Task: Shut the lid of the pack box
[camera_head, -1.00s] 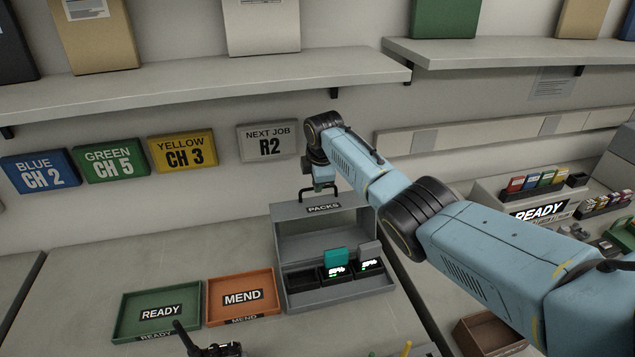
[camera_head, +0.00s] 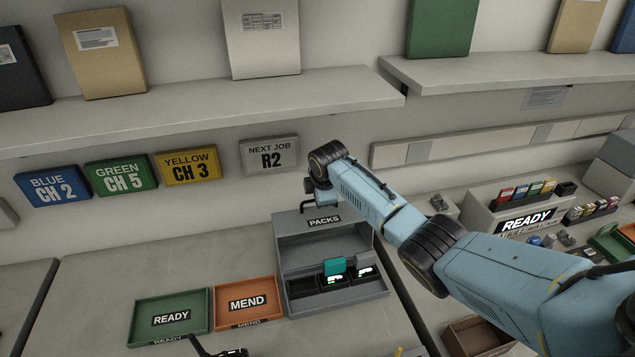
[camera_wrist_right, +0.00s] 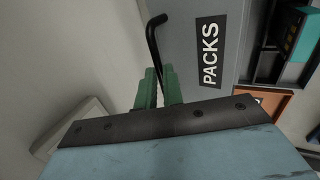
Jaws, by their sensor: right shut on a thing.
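The grey pack box (camera_head: 340,303) stands on the bench. Its lid (camera_head: 300,243), labelled PACKS, is raised at the back and partly tilted forward over the box. The box holds a teal-topped pack (camera_head: 334,266) and a grey-topped pack (camera_head: 361,263) in its slots. My right gripper (camera_head: 309,199) is at the top edge of the lid. The lid also shows there (camera_wrist_right: 185,70). My left gripper is not in view.
A green READY tray (camera_head: 140,322) and an orange MEND tray (camera_head: 273,285) lie left of the box. Part of a radio (camera_head: 235,352) shows at the bottom edge. A shelf (camera_head: 200,90) runs above. A brown bin (camera_head: 455,335) sits at lower right.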

